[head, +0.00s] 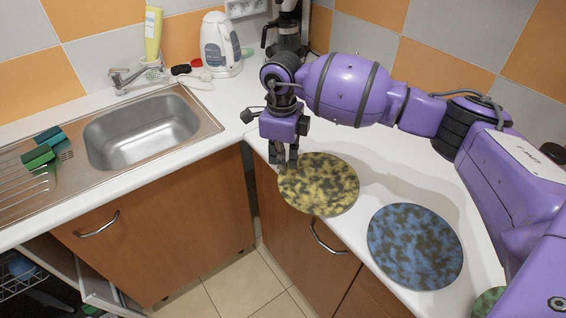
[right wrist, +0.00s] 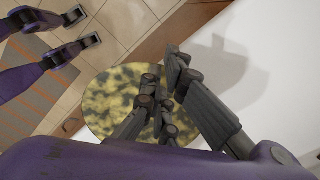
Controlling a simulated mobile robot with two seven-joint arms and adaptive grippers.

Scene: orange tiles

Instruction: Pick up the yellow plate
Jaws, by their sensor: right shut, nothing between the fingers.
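The yellow plate (head: 325,184) is round with dark mottled patches. It lies flat on the white counter in the head view, partly past its front edge. It also shows in the right wrist view (right wrist: 103,100), partly hidden behind the fingers. My right gripper (head: 286,165) points down at the plate's upper-left rim. Its fingers are shut with nothing between them. In the right wrist view the gripper (right wrist: 165,78) is in front of the plate; I cannot tell whether the fingertips touch it. My left gripper is not in view.
A blue mottled plate (head: 414,246) lies nearer on the counter (head: 372,180), and part of a green one (head: 487,301) shows at the lower right. A sink (head: 142,132) is at the left. A white kettle (head: 220,46) and a coffee maker (head: 285,32) stand at the back.

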